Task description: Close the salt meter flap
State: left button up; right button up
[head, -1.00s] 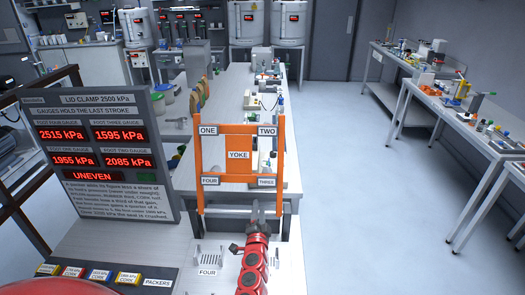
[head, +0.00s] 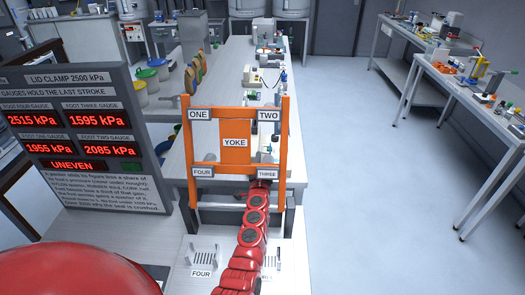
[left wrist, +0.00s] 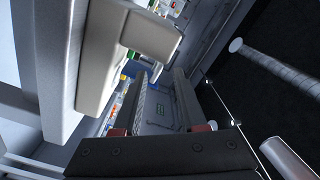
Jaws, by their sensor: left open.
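I cannot pick out the salt meter flap for certain in either view. My left gripper (head: 264,158) reaches away from me in the head view, at the lower right of an orange frame marked YOKE (head: 235,142), which partly hides it. In the left wrist view the left gripper (left wrist: 161,78) is open, with nothing seen between its fingers. A pale block with a beige rounded end (left wrist: 150,36) stands close by its fingertips, at upper left; I cannot tell what it belongs to. My right gripper is in neither view.
A grey gauge panel (head: 88,80) reading UNEVEN stands at left. A long white bench (head: 222,85) with jars and small devices runs away behind the frame. Another cluttered bench (head: 470,95) is at right. The floor (head: 345,150) between them is clear.

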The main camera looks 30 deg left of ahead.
aim_at(263, 146)
pick_arm(q)
jog(key=b+x, duration=0.3)
jog(key=x, duration=0.1)
jog(key=b+x, duration=0.3)
jog(key=x, duration=0.1)
jog(key=shift+f, duration=0.25)
jog(key=shift+w+a+b, duration=0.25)
jog(key=shift+w+b, duration=0.25)
jog(key=shift+b, duration=0.15)
jog(key=shift+w+r, duration=0.15)
jog(key=shift+r, duration=0.1)
jog(key=shift+a, duration=0.1)
grip_shut()
